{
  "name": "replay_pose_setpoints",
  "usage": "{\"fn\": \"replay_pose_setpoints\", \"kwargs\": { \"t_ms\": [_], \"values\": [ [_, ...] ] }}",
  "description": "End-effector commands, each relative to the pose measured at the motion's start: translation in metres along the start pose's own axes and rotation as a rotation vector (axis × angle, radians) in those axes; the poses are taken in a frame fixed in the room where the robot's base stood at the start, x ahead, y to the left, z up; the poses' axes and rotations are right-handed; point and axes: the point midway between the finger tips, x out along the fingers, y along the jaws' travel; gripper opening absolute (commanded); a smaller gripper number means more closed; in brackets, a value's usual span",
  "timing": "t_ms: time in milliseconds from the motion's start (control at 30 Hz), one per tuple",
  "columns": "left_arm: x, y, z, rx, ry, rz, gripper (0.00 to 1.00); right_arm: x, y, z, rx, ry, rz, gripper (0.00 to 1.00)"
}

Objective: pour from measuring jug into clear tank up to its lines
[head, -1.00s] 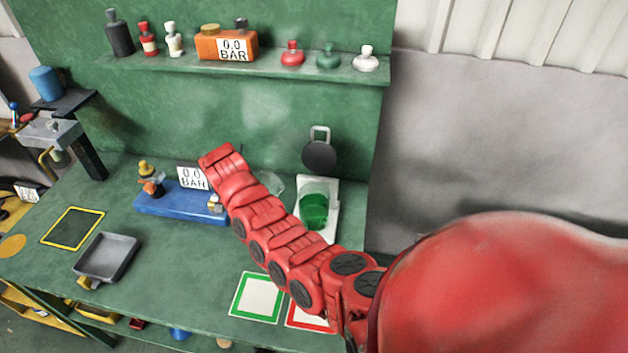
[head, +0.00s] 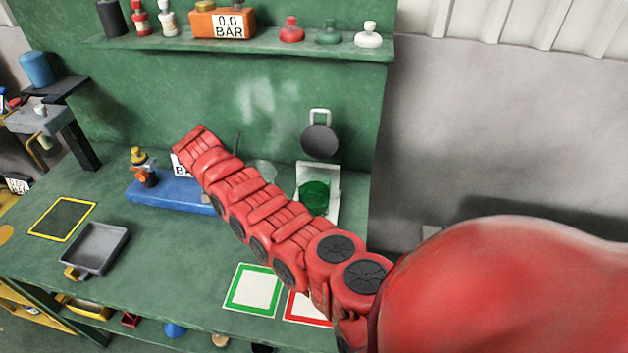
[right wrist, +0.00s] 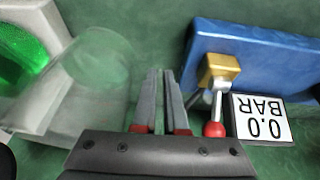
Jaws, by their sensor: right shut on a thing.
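The clear tank (head: 314,197) stands on the white stand at the back right of the bench and holds green liquid; its lines are too small to make out. It also shows at the top left of the right wrist view (right wrist: 22,58). My right gripper (right wrist: 168,75) is shut on the clear measuring jug (right wrist: 88,85), whose body lies just left of the fingers; the grip point itself is unclear. The jug looks empty and shows faintly left of the tank in the head view (head: 263,172). My red right arm hides the gripper there. My left gripper is out of view.
A blue base (head: 160,190) with a 0.0 BAR sign (right wrist: 262,118) and a red-knobbed lever (right wrist: 214,128) is close right of the fingers. A grey tray (head: 95,248) and green-framed square (head: 254,290) lie on the bench. A black round pan-like item (head: 319,140) hangs behind the tank.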

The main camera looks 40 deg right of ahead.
Motion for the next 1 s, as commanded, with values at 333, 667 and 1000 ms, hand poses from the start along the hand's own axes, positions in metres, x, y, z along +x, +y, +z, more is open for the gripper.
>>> {"fn": "replay_pose_setpoints", "kwargs": {
  "t_ms": [333, 667, 1000],
  "values": [
    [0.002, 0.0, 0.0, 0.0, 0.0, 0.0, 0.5, -0.016, 0.0, -0.007, 0.002, 0.002, -0.001, 0.0],
    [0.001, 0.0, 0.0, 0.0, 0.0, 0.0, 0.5, -0.046, 0.002, -0.02, 0.001, 0.002, 0.0, 0.0],
    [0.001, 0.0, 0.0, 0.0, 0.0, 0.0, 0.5, -0.047, 0.0, -0.017, -0.015, 0.001, -0.008, 0.0]
  ]
}}
